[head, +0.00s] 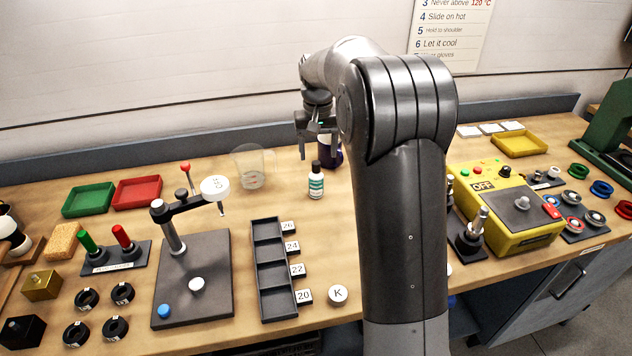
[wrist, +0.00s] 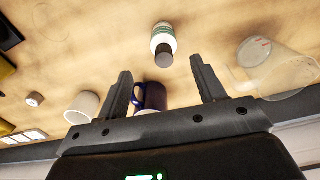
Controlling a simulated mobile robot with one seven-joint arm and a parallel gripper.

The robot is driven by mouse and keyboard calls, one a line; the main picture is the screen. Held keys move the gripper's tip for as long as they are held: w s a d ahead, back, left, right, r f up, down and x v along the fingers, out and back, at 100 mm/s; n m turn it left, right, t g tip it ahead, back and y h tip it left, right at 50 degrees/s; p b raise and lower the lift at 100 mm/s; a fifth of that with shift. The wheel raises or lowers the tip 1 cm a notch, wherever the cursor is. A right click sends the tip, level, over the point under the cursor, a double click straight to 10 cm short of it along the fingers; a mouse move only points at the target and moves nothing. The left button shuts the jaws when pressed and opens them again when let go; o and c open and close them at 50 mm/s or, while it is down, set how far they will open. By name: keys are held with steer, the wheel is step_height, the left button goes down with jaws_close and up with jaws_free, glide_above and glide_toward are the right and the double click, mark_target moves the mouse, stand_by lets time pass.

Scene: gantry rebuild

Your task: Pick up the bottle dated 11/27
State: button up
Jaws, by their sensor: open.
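A small white bottle (head: 316,185) with a teal-banded label and a black cap stands upright on the wooden table, left of my arm. The bottle (wrist: 162,36) also shows in the wrist view, ahead of the gap between my fingers, cap towards me. Its label date is too small to read. My gripper (head: 318,146) is behind and above the bottle in the head view, partly hidden by my arm. In the wrist view my gripper (wrist: 160,72) is open, with nothing between its fingertips.
A dark blue mug (wrist: 155,96) stands close behind the bottle. A clear beaker (head: 252,168) stands to its left. A white cup (wrist: 82,108) shows in the wrist view. A black compartment tray (head: 271,275) lies in front. Bare wood surrounds the bottle's front and left.

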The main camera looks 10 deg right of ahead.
mark_target(316, 175)
steer(key=f, duration=0.9)
steer(key=shift+a, duration=0.25)
steer(key=shift+c, duration=0.2)
steer(key=shift+r, duration=0.1)
steer(key=c, duration=1)
steer(key=shift+c, duration=0.2)
